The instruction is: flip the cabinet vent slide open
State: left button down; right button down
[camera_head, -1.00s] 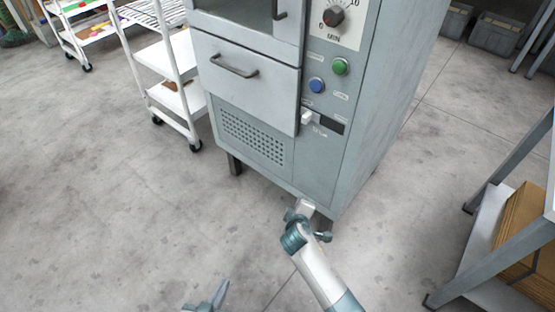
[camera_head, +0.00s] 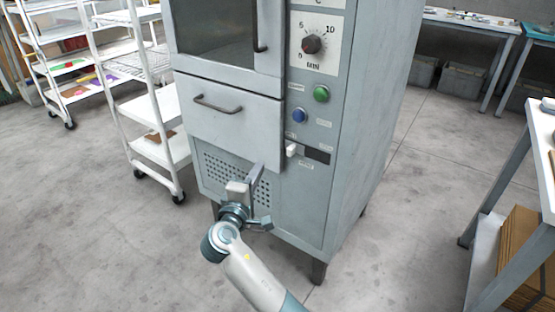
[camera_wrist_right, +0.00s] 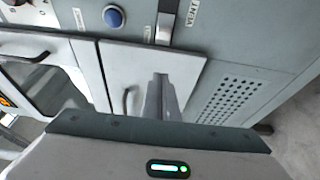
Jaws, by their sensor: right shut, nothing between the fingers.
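The cabinet (camera_head: 240,130) stands in the middle of the head view. Its vent slide has a small white knob (camera_head: 291,149) at the left end of a dark slot (camera_head: 316,154). In the right wrist view the vent slide's knob (camera_wrist_right: 165,28) shows at the top beside a "VENT" label. My right gripper (camera_head: 256,174) is shut and empty, in front of the perforated panel, lower and to the left of the knob. It also shows in the right wrist view (camera_wrist_right: 159,84), apart from the knob. My left gripper is out of view.
Above the slot are a blue button (camera_head: 299,116), a green button (camera_head: 321,94) and a timer dial (camera_head: 311,44). A drawer handle (camera_head: 217,104) juts out at the left. A white rack (camera_head: 160,110) stands left, a table (camera_head: 520,170) right. Floor in front is clear.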

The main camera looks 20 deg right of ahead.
aim_at(274, 145)
jog(key=shift+w+d, duration=0.1)
